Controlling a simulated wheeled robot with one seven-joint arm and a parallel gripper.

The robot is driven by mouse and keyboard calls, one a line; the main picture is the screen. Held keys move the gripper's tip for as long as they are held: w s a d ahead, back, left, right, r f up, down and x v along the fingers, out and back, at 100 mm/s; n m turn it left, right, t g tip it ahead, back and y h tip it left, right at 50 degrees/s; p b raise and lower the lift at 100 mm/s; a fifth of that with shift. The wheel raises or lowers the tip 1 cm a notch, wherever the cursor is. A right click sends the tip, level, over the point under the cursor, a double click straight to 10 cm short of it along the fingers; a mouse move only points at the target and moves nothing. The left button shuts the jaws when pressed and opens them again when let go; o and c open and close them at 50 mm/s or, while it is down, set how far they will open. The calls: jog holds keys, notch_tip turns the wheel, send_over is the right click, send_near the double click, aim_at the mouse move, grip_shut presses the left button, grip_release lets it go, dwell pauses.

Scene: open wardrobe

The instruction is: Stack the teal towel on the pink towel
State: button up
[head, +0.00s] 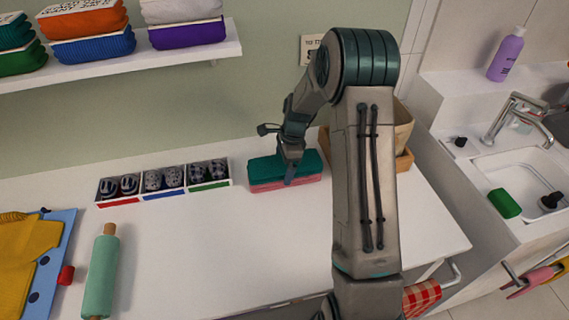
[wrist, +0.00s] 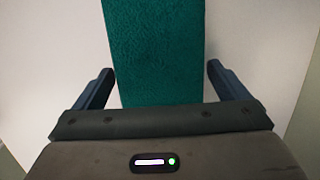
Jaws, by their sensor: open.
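The teal towel (head: 265,168) lies on top of the pink towel (head: 268,186) on the white counter, their long sides roughly lined up in the head view. In the wrist view the teal towel (wrist: 153,50) fills the middle and hides the pink towel. My gripper (wrist: 155,82) is open, with one finger on each side of the teal towel and a visible gap at each side. In the head view my gripper (head: 290,175) is at the towels and covers part of them.
Left of the towels stand compartments of rolled socks (head: 163,180). A wooden box (head: 405,160) is behind my arm. A green rolling pin (head: 103,272) and yellow cloth (head: 25,250) lie at left. A shelf (head: 120,62) with folded stacks hangs above. The counter's front middle is clear.

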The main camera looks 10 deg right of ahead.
jog(key=shift+r+p, duration=2.95)
jog(key=shift+r, duration=1.6)
jog(key=shift+s+r, duration=0.1)
jog(key=shift+r, duration=0.25)
jog(key=s+a+r+n+t+h, duration=0.1)
jog(key=s+r+n+t+h, duration=0.15)
jog(key=s+r+n, duration=1.25)
jog(key=s+r+n+t, duration=0.1)
jog(key=s+r+n, duration=0.2)
jog(key=s, duration=0.9)
jog(key=shift+s+d+r, duration=0.3)
jog(key=shift+s+r, duration=0.1)
jog(key=shift+r, duration=0.15)
